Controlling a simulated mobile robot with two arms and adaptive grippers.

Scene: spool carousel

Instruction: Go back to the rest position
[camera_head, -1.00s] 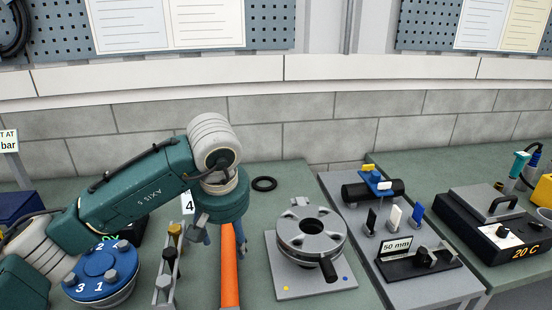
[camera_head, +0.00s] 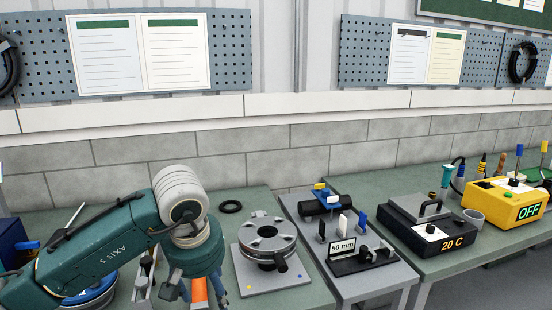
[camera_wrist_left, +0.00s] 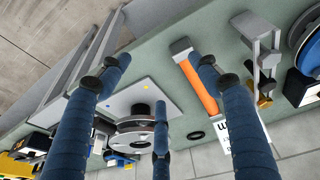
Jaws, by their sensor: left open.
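My left arm comes in from the left in the head view, with its gripper (camera_head: 198,290) pointing down near the bottom edge, left of the grey round spool carousel (camera_head: 266,238). In the left wrist view the blue fingers of the left gripper (camera_wrist_left: 157,85) are spread apart with nothing between them. An orange bar (camera_wrist_left: 200,90) lies beyond the fingers there, and part of the carousel (camera_wrist_left: 132,138) shows behind them. My right gripper is in neither view.
A blue round fixture (camera_head: 95,296) is partly hidden behind my left arm. A 50 mm gauge stand (camera_head: 360,262), a black 20 C heater box (camera_head: 428,226) and a yellow OFF box (camera_head: 503,203) stand to the right. A black ring (camera_head: 230,207) lies behind the carousel.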

